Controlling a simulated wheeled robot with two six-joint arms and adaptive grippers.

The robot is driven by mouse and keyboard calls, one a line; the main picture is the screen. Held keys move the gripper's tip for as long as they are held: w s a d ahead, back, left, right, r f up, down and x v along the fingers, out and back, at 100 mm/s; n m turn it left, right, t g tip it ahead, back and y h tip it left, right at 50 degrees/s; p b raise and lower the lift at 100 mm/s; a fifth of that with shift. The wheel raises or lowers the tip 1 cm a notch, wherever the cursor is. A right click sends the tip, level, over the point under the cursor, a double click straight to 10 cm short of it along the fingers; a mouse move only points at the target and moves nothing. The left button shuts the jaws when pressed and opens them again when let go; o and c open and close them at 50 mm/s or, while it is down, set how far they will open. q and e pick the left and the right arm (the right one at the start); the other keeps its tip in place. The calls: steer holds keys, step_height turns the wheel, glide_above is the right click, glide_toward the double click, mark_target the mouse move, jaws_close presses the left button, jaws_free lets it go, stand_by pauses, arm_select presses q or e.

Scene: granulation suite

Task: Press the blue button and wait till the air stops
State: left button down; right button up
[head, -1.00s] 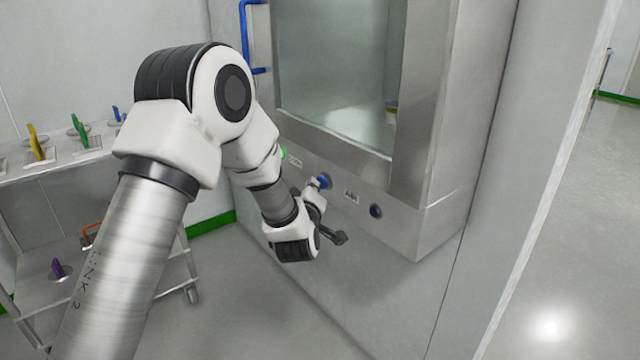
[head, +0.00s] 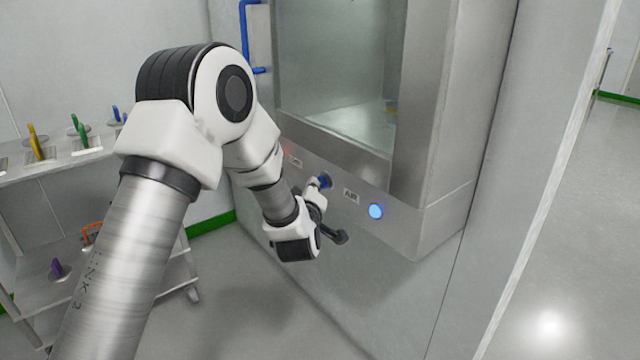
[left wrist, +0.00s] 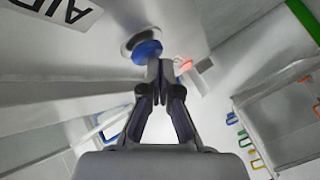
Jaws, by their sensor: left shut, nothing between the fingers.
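The blue button (head: 326,181) sits on the steel front panel below the cabinet window, left of a label reading AIR (head: 351,195). My left gripper (head: 317,184) is at the button, its fingers partly hidden by my wrist. In the left wrist view the blue button (left wrist: 147,49) is at the shut, empty fingertips (left wrist: 160,68), which overlap its edge; they look in contact. A round blue lamp (head: 376,211) right of the label is lit. A small light (head: 285,149) left of the button glows red, also in the left wrist view (left wrist: 184,65). My right gripper is out of view.
The steel cabinet (head: 428,225) has a window (head: 335,75) and a blue handle (head: 244,35) at its left. A shelf rack (head: 60,165) with several coloured-handled items stands at the left. Open floor (head: 560,250) lies at the right.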

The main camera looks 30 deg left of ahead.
arm_select(q)
steer(key=shift+s+a, duration=0.25)
steer(key=shift+s, duration=0.35)
steer(key=s, duration=0.1)
steer(key=s+a, duration=0.1)
steer(key=s, duration=0.1)
steer(key=s+a, duration=0.1)
steer(key=shift+s, duration=0.35)
stand_by(0.4)
